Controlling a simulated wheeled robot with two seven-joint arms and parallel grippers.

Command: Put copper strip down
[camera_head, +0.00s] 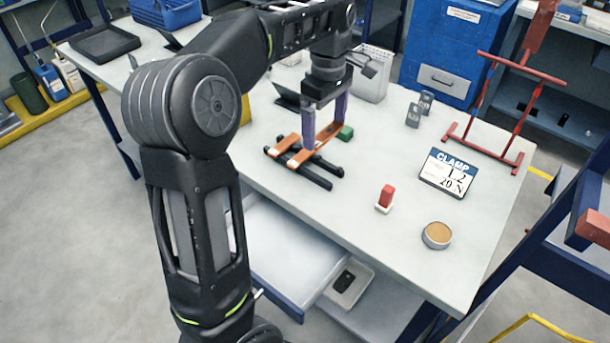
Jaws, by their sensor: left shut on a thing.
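A copper strip (296,160) lies low over a black two-bar rest (318,178) on the grey-white table. A second copper-coloured piece (284,144) shows beside it, partly behind the fingers. My left gripper (323,137) points down from above with its two purple-grey fingers at the copper strip, and it is shut on the strip. I cannot tell whether the strip fully touches the rest. My right gripper is out of view.
A red frame (488,143) and small grey blocks (414,115) are farther back. The table (340,215) in front is clear.

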